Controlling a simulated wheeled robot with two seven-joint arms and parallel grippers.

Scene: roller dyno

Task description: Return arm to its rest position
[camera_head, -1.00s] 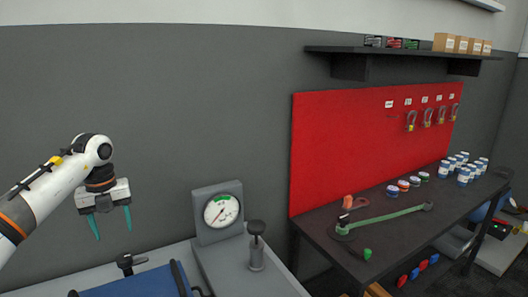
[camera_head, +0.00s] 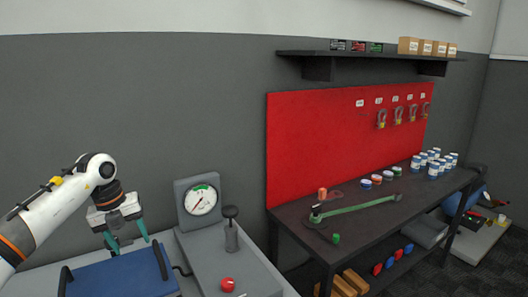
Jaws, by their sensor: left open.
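My left arm comes in from the left edge, white with orange bands. Its gripper (camera_head: 127,241) is open, with two teal fingers pointing down. The jaws look empty. It hangs above or just behind the blue case (camera_head: 112,277) on the grey bench, left of the round dial gauge (camera_head: 201,200); I cannot tell whether the fingertips touch anything. My right gripper does not show.
Beside the gauge stand a black-knobbed post (camera_head: 231,232) and a red button (camera_head: 227,284). The dark workbench (camera_head: 290,211) at right carries a green wrench-like tool (camera_head: 355,209), small tins and several white-blue cans. A red pegboard (camera_head: 330,150) and a shelf (camera_head: 365,53) are on the wall.

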